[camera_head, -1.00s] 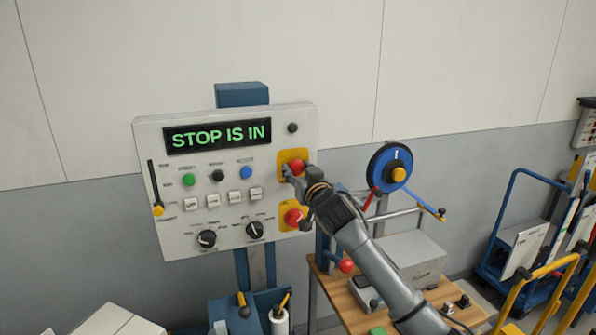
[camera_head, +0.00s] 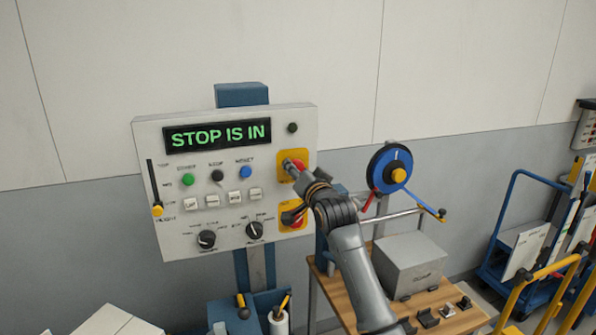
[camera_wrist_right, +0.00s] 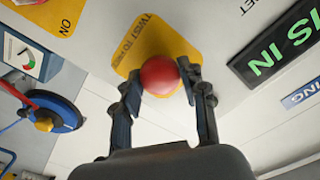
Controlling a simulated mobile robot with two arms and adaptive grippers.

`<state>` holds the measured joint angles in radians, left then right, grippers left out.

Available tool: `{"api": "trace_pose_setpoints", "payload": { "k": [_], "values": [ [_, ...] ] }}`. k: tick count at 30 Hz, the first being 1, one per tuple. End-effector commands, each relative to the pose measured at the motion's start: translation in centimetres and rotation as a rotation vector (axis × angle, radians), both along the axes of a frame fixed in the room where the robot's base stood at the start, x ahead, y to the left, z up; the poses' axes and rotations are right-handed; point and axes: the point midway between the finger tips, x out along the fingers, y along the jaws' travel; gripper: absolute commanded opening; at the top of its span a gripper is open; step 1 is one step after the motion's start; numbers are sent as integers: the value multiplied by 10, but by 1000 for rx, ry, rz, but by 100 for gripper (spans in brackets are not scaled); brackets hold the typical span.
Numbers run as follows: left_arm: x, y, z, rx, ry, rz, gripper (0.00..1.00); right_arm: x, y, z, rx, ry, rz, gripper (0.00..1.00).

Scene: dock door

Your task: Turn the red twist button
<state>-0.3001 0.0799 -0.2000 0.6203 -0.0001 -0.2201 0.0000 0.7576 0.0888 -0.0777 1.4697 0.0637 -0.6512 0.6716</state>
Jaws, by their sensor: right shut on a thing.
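The control panel (camera_head: 225,235) has a display (camera_head: 217,136) reading "STOP IS IN". The red twist button (camera_head: 301,164) sits on a yellow plate at the panel's upper right. My right gripper (camera_head: 293,168) is at this button. In the right wrist view, the gripper (camera_wrist_right: 160,82) has one finger on each side of the round red button (camera_wrist_right: 159,77), shut on it. The yellow plate (camera_wrist_right: 150,40) behind it carries text beginning "TWIST TO". My left gripper is not in view.
Knobs, small buttons and a slider (camera_head: 157,210) fill the panel's left. A blue wheel (camera_head: 378,165) and wooden bench (camera_head: 346,304) stand to the right.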

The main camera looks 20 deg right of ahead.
Motion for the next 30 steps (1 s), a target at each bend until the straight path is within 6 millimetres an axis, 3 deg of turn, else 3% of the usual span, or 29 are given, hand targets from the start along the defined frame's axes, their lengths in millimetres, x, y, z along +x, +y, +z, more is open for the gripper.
{"api": "trace_pose_setpoints", "payload": {
  "k": [22,23,24,26,30],
  "values": [
    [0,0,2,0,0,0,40,0,0,2,95,-1,-1,10],
    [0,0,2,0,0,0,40,0,0,2,95,-1,-1,48],
    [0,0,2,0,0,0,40,0,0,2,94,-1,-1,56],
    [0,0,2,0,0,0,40,0,0,2,94,-1,-1,65],
    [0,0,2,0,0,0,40,0,0,1,94,0,-1,65]
  ]
}}
